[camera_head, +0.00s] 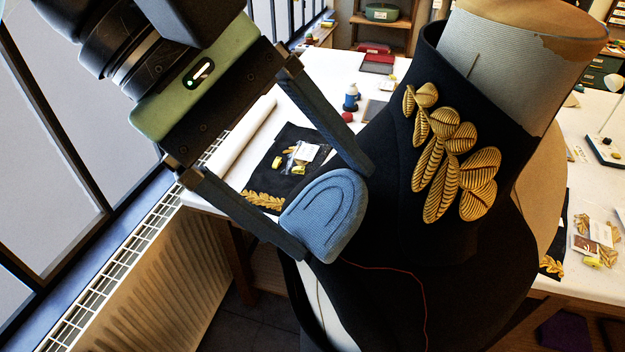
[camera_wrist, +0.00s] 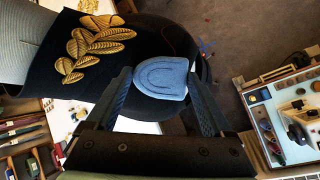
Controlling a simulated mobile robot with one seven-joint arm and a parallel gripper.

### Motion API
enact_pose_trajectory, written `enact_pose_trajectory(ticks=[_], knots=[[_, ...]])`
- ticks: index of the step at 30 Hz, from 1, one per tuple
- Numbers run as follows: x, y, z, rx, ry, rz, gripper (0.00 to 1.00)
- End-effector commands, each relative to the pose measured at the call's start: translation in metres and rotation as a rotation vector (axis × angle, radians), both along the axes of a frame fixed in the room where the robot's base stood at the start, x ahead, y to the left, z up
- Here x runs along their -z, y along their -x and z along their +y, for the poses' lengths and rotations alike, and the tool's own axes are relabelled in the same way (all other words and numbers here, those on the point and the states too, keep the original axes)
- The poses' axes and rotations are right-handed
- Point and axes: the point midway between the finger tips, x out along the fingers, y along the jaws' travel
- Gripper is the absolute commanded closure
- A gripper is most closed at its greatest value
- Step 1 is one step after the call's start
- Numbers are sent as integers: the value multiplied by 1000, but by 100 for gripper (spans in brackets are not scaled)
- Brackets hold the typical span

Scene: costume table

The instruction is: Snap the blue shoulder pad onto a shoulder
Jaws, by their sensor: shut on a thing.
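The blue shoulder pad (camera_head: 325,215) is a rounded, ribbed piece held between the two fingers of my gripper (camera_head: 338,212). In the wrist view the pad (camera_wrist: 162,78) sits between the fingertips of my gripper (camera_wrist: 162,95). The pad is at the left shoulder of the black garment (camera_head: 400,190) on a dress form. It overlaps the shoulder edge in the picture; whether it touches the cloth I cannot tell. The garment's high collar carries gold leaf embroidery (camera_head: 445,150), also seen in the wrist view (camera_wrist: 90,45). The other shoulder is mostly out of view.
A white table (camera_head: 340,80) behind holds a dark cloth with gold trim (camera_head: 265,198), a small blue bottle (camera_head: 351,98) and packets. A radiator (camera_head: 150,270) and window are at left. A loose red thread (camera_head: 415,276) hangs on the garment.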

Motion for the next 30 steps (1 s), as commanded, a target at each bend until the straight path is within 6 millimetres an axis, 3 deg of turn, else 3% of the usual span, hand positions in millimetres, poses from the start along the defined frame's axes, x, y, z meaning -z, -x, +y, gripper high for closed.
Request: enact_pose_trajectory(ticks=[30], knots=[[8,-2,-4,0,1,1,63]])
